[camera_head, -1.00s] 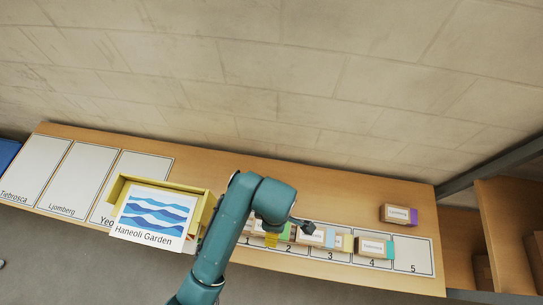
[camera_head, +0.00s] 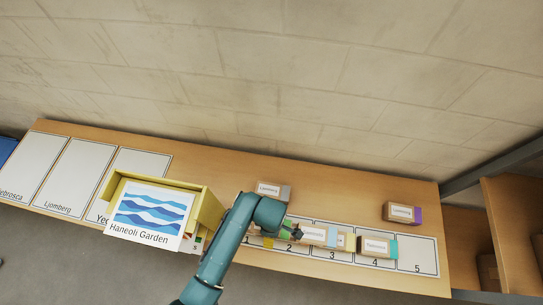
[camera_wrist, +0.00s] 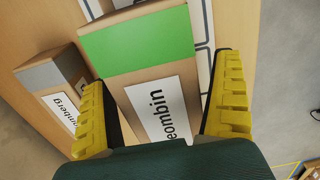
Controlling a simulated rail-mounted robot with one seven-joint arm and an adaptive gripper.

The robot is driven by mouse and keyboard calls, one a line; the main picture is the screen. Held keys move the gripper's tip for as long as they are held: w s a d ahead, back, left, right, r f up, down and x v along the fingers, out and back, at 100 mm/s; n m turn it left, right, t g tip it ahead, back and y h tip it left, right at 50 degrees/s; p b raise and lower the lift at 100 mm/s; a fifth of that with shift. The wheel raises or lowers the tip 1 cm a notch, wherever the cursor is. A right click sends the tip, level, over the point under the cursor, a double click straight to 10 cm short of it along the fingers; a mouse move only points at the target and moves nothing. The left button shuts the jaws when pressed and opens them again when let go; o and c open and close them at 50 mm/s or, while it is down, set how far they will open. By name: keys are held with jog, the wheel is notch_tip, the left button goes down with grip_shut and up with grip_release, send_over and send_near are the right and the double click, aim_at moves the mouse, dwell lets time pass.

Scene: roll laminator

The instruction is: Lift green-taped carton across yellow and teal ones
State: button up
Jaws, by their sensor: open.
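The green-taped carton (camera_wrist: 140,75) fills the middle of the wrist view, its label partly readable as "...eombin". My gripper (camera_wrist: 164,72) has its two yellow fingers spread, one along each long side of this carton, apart from each other; I cannot tell if they touch it. In the head view my arm hides most of the green-taped carton (camera_head: 287,227) and my gripper (camera_head: 270,241). To its right in the row are a carton with light blue tape, the yellow-taped carton (camera_head: 348,243) and the teal-taped carton (camera_head: 378,246).
A grey-taped carton (camera_head: 271,190) lies behind the row, close to my gripper's left in the wrist view (camera_wrist: 50,75). The light-blue-taped carton (camera_head: 316,235) stands in the row. A purple-taped carton (camera_head: 402,213) lies at back right. Slot 5 (camera_head: 418,262) is bare. A yellow bin (camera_head: 206,208) stands left.

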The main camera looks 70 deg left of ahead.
jog(key=shift+c, duration=0.2)
jog(key=shift+r, duration=0.1)
jog(key=c, duration=1.3)
